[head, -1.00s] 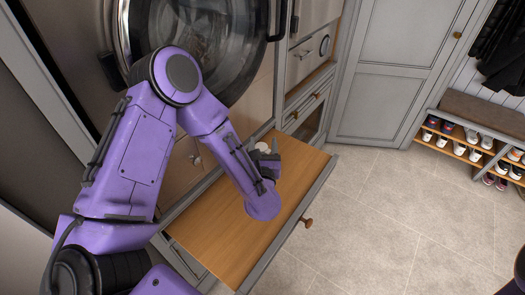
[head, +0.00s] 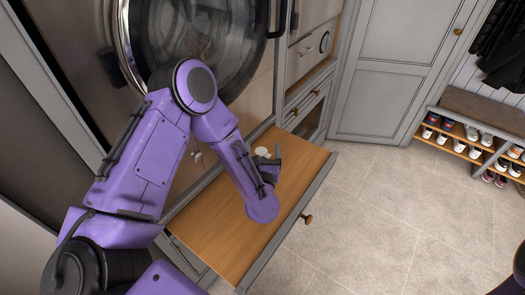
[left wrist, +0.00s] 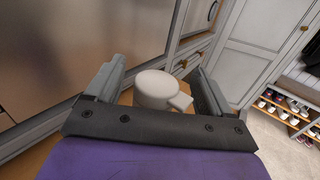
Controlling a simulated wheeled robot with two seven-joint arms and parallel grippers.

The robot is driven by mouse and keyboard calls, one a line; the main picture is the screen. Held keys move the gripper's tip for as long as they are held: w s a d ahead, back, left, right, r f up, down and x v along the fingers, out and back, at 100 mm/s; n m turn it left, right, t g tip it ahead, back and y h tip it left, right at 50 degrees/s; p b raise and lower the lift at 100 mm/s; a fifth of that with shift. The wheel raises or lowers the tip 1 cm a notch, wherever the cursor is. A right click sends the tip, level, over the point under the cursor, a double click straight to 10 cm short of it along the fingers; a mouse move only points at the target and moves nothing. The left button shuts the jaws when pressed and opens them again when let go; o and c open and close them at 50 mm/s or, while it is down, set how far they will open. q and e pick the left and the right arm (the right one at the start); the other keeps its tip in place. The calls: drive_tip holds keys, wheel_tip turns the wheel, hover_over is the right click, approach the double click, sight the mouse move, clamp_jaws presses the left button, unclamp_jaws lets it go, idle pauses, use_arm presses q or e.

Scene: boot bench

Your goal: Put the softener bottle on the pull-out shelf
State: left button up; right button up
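The softener bottle (left wrist: 155,88) shows as a white round shape with a small tab on its right side in the left wrist view. It is between the two fingers of my left gripper (left wrist: 160,92), with a visible gap on the left. In the head view a bit of the white bottle (head: 262,152) shows just beyond my left gripper (head: 270,160). It appears to stand on the pull-out shelf (head: 232,240), though its base is hidden. The gripper's fingers are spread. The shelf is a wooden board with a grey front, pulled out. My right gripper is not in view.
A round-doored washing machine (head: 205,45) stands behind the shelf. A shoe rack (head: 470,140) stands at the far right. The tiled floor (head: 375,215) between is clear.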

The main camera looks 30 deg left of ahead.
use_arm(q)
drive_tip(key=shift+r, duration=0.25)
drive_tip(key=b+v, duration=0.4)
drive_tip(key=v, duration=0.8)
drive_tip(key=shift+f, duration=0.15)
